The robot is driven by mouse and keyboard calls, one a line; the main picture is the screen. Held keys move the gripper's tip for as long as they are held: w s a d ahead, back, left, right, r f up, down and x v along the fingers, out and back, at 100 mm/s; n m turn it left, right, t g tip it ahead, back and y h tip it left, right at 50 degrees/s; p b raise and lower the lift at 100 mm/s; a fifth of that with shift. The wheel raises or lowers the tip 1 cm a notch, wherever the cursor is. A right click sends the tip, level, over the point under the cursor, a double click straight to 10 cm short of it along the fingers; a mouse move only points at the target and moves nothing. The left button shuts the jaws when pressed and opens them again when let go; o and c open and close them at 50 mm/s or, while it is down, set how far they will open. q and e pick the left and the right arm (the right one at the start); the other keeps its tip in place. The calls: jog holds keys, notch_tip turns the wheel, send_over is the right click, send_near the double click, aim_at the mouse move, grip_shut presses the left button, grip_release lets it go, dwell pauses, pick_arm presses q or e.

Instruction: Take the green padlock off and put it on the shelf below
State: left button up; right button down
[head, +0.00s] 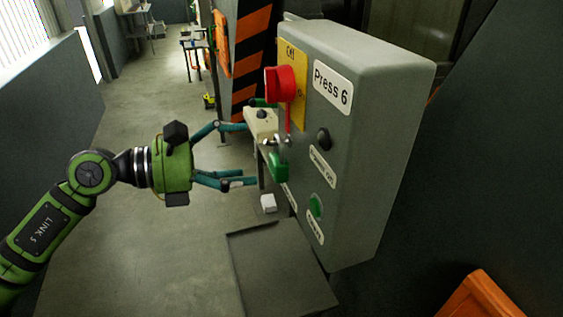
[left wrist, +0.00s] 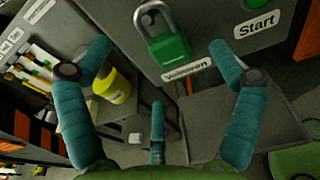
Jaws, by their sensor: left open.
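The green padlock (head: 278,166) hangs by its metal shackle below the red switch handle (head: 283,84) on the front of the grey Press 6 control box (head: 365,110). In the left wrist view the padlock (left wrist: 170,48) shows upright near the top. My left gripper (head: 243,155) is open and empty, to the left of the padlock with its fingers pointing at the box. In the left wrist view the padlock lies ahead between the spread fingers (left wrist: 160,62), not visibly touched. The dark flat shelf (head: 280,270) is below the box; it also shows in the left wrist view (left wrist: 240,125).
A black button (head: 323,139) and a green start button (head: 316,206) are on the box face. Behind the gripper, a yellow container (left wrist: 117,86) stands on a small stand, with a white object (head: 268,203) lower down. The visible shelf top is clear.

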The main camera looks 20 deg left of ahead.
aim_at(270, 158)
pick_arm(q)
jog(key=shift+w+d+r+p, duration=0.15)
jog(key=shift+w+d+p, duration=0.35)
jog(key=shift+p, duration=0.15)
jog(key=p+x, duration=0.2)
jog(key=x, duration=0.1)
jog(key=shift+w+d+p, duration=0.15)
jog(key=shift+p, duration=0.15)
jog(key=shift+w+d+f, duration=0.3)
jog(key=shift+d+f, duration=0.05)
jog(key=shift+f, duration=0.05)
jog(key=shift+s, duration=0.1)
jog(key=shift+c, duration=0.4)
pick_arm(e)
notch_tip(270, 158, up, 4)
jog(key=shift+r, duration=0.15)
pick_arm(q)
jog(key=c, duration=1.2)
